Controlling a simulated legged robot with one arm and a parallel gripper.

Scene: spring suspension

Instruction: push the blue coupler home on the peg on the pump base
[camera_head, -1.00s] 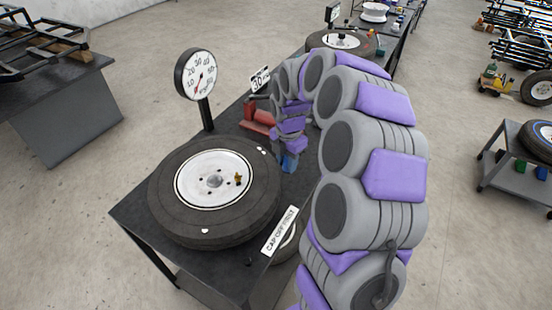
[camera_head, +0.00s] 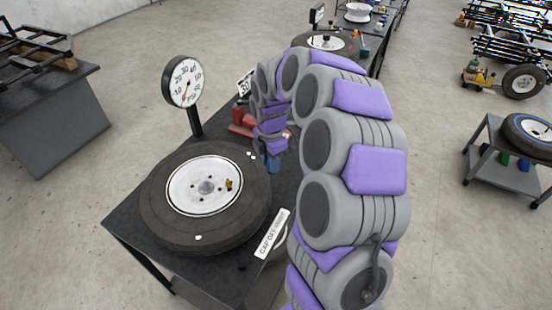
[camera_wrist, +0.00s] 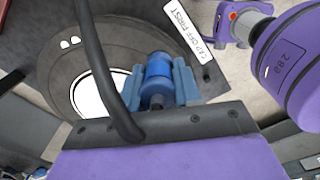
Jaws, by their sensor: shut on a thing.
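The blue coupler (camera_wrist: 158,72) is in the wrist view, between the two grey-blue fingers of my gripper (camera_wrist: 159,88). My gripper is shut on it. In the head view a small blue piece (camera_head: 274,163) shows at the end of my arm, low over the table just right of the tyre; I cannot tell coupler from fingers there. A red piece (camera_head: 242,121) stands behind it at the table's back, perhaps part of the pump. The pump base's peg cannot be made out in either view, so whether the coupler touches it cannot be told.
A tyre with a white rim (camera_head: 160,215) lies on the dark table, left of my gripper. A round gauge (camera_head: 183,82) stands on a post behind it. A "CAP OFF FIRST" sign (camera_head: 271,235) is at the front edge. A black hose (camera_wrist: 97,62) crosses the wrist view.

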